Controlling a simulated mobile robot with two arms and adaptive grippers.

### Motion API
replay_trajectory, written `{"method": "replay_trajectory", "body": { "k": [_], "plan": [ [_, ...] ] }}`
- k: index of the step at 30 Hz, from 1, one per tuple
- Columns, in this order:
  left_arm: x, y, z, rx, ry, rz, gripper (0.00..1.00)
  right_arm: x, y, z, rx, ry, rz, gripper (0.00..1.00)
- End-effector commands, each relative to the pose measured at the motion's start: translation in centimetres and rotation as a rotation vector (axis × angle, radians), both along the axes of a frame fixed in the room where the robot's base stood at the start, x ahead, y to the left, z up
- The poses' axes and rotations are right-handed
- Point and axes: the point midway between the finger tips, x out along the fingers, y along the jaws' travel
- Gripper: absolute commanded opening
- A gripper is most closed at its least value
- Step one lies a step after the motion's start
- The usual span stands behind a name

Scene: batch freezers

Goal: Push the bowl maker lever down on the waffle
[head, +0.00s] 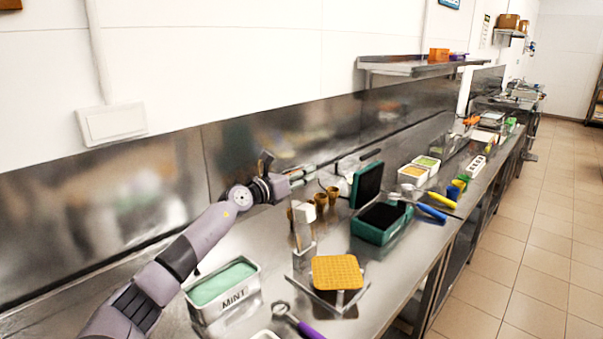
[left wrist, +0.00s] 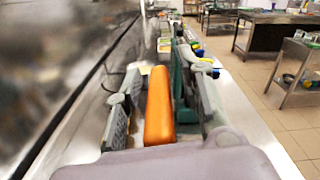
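The bowl maker (head: 299,262) stands on the steel counter, with a clear upright post and a pale block (head: 304,212) near its top, which may be the lever. A square golden waffle (head: 338,272) lies flat on its front part. The block is raised above the waffle, apart from it. My left gripper (head: 308,176) is above and behind the bowl maker, not touching it. Its fingers are apart in the left wrist view (left wrist: 158,95). A long orange shape (left wrist: 159,108) shows between them with gaps beside it; I cannot tell what it is. My right gripper is not in view.
A white MINT tub (head: 224,284) stands left of the bowl maker, and a purple-handled scoop (head: 298,321) in front. Brown cones (head: 321,199) stand behind. An open teal waffle iron (head: 381,222) is to the right. A wall shelf (head: 410,67) hangs above.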

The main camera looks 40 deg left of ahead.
Motion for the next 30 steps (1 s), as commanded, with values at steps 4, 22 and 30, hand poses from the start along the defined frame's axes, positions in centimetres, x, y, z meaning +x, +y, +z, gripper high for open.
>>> {"method": "replay_trajectory", "body": {
  "k": [4,22,30],
  "plan": [
    [0.11,-0.06,0.01,0.0,0.0,-0.001,0.35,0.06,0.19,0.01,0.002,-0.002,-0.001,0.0],
    [0.07,-0.04,0.0,0.0,0.0,-0.001,0.03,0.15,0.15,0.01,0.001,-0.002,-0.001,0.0],
    [0.06,-0.03,-0.02,0.0,0.0,0.0,0.0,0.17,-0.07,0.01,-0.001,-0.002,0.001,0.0]
  ]
}}
